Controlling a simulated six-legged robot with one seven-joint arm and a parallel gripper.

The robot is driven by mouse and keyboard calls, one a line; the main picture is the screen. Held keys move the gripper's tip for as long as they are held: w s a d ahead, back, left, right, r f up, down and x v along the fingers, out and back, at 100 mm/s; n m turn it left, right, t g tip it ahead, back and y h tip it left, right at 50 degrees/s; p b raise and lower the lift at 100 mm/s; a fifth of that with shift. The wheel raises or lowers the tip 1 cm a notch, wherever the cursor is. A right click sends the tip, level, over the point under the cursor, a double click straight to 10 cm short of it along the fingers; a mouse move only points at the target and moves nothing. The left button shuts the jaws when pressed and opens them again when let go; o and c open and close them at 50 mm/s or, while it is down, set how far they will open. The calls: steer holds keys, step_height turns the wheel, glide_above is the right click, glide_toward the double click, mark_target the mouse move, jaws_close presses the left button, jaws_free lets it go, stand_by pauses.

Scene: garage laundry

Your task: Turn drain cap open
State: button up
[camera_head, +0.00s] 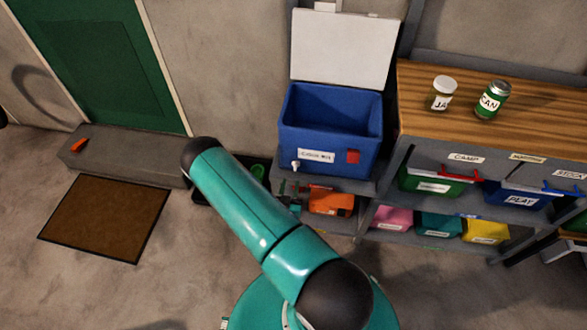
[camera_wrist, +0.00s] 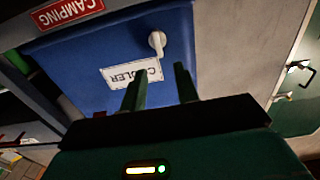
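The blue cooler (camera_head: 315,128) stands on a low shelf against the wall, its white lid (camera_head: 343,48) raised. Its small white drain cap (camera_head: 295,165) is low on the front, left of the white label (camera_head: 317,155). In the wrist view the cooler front (camera_wrist: 95,60) is turned over, with the label (camera_wrist: 130,73) upside down. There the white drain cap (camera_wrist: 157,41) shows beyond my fingertips. My gripper (camera_wrist: 160,84) is open, with nothing between its two fingers, and apart from the cap. My arm hides most of the gripper in the head view.
An orange item (camera_head: 331,201) lies under the cooler's shelf. A workbench (camera_head: 530,108) with a jar (camera_head: 443,94) and a can (camera_head: 491,100) stands right, above several bins. A step (camera_head: 125,155), a brown mat (camera_head: 105,216) and a green door (camera_head: 92,60) are left.

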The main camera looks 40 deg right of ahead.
mark_target(295, 166)
steer(key=x, duration=0.8)
steer(key=shift+w+d, duration=0.2)
steer(key=shift+d, duration=0.05)
steer(key=shift+c, duration=0.2)
jaws_close()
